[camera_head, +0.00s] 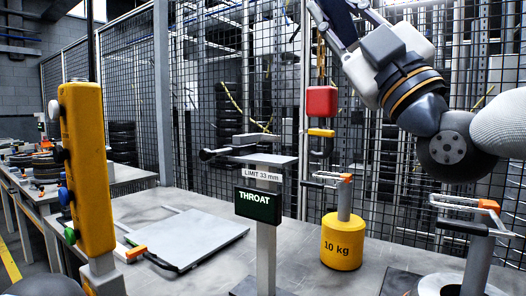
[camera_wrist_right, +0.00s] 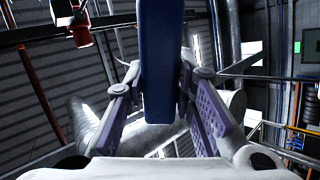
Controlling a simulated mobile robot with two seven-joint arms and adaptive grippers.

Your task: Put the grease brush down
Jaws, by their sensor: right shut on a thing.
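My right gripper (camera_wrist_right: 160,92) is shut on a long dark blue piece (camera_wrist_right: 162,50), which stands between its two pale purple finger pads in the right wrist view. It looks like the handle of the grease brush; no bristles are visible and its far end leaves the top of the frame. In the head view my right arm reaches in from the right, and part of the gripper (camera_head: 338,22) shows at the top edge, high above the table. My left gripper is not in view.
A grey table (camera_head: 200,203) holds a flat plate (camera_head: 190,238), a THROAT sign (camera_head: 258,204) on a post and a yellow 10 kg weight (camera_head: 341,243). A red hanging block (camera_head: 321,102) is below the gripper. A yellow button box (camera_head: 87,165) stands left. Mesh fencing is behind.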

